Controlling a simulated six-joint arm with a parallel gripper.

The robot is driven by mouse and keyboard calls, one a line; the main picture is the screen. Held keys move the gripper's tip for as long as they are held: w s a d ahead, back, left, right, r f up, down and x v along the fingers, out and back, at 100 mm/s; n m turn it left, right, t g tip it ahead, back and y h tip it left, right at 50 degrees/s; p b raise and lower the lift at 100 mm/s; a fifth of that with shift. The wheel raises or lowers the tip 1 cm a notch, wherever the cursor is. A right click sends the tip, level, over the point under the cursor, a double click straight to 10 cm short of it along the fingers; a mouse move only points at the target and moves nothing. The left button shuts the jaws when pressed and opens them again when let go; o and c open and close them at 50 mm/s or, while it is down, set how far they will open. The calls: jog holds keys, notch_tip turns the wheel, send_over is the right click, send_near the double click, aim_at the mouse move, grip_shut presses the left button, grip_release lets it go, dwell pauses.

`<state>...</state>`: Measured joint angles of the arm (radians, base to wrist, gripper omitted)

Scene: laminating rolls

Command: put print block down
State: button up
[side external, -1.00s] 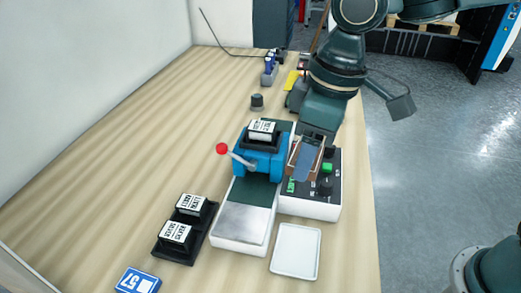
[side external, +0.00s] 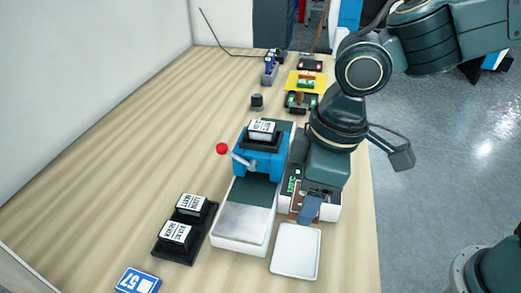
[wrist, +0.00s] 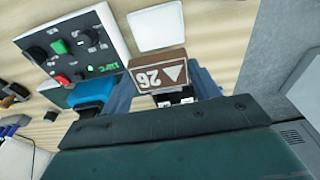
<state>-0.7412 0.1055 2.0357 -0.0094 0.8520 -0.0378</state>
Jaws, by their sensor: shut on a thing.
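In the side view my gripper (side external: 306,208) hangs over the front part of the control box, just behind the white tray (side external: 296,252). Only a brown sliver of the block shows there beside the fingers. The tray, also in the wrist view (wrist: 157,26), is empty and lies just beyond the block. The block's height above the surface is unclear.
The blue press (side external: 259,163) with a red-knobbed lever (side external: 222,149) stands left of my gripper. The control box (wrist: 70,42) is largely hidden by my arm in the side view.

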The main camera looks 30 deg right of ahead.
send_over(295, 250)
jog(key=f, duration=0.9)
jog(key=shift+s+d+f, duration=0.2)
jog(key=shift+d+f, duration=0.05)
jog(key=shift+f, duration=2.15)
jog(key=shift+f, duration=0.15)
jog(key=o, duration=1)
jog(key=shift+c, duration=0.2)
jog(key=shift+s+d+r, duration=0.2)
jog(key=shift+r, duration=1.85)
jog(key=shift+s+d+r, duration=0.25)
jog(key=shift+r, duration=1.8)
jog(key=shift+s+d+r, duration=0.2)
jog(key=shift+r, duration=1.85)
